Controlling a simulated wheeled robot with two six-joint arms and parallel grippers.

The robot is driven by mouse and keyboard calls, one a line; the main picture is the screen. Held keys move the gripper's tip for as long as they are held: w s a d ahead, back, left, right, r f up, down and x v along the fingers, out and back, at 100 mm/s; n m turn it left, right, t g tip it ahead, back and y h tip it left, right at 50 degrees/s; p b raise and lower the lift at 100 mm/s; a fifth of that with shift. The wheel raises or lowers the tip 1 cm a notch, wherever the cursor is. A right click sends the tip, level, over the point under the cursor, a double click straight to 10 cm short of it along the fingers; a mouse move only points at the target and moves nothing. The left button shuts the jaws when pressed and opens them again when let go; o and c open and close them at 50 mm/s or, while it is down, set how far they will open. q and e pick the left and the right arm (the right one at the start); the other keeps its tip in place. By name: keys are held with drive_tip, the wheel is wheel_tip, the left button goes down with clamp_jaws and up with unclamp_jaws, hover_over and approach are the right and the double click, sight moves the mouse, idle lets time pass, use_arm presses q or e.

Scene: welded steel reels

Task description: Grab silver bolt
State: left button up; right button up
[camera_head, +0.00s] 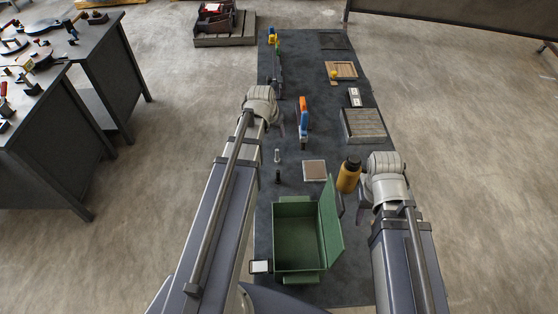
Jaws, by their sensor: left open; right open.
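A small silver bolt (277,156) stands on the dark table mat, left of the middle. My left gripper (280,129) is above the mat, just beyond the bolt in the picture and apart from it. It is open and empty, partly hidden by its own wrist. My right gripper (361,203) is open at the right side of the mat, close to a yellow bottle (348,176).
An open green box (296,240) with its lid raised to the right stands near the front. A small dark item (278,176) is just in front of the bolt. An orange and blue tool (303,115), a square tile (314,170) and a slatted crate (364,126) lie around.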

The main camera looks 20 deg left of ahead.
use_arm(q)
drive_tip(key=b, duration=0.7)
approach(277, 150)
wheel_tip(277, 150, down, 3)
drive_tip(key=shift+w+d, duration=0.35)
drive_tip(key=shift+w, duration=0.05)
use_arm(e)
wheel_tip(277, 150, down, 8)
drive_tip(key=w, duration=0.1)
drive_tip(key=shift+f, duration=0.25)
drive_tip(key=shift+w, duration=0.1)
use_arm(q)
drive_tip(key=b+x, duration=0.4)
drive_tip(key=x, duration=0.1)
drive_tip(key=b+x, duration=0.3)
drive_tip(key=shift+a+r, duration=0.1)
drive_tip(key=shift+a, duration=0.25)
use_arm(e)
wheel_tip(277, 150, down, 7)
drive_tip(key=shift+f, duration=0.1)
use_arm(q)
drive_tip(key=shift+r, duration=0.1)
clamp_jaws()
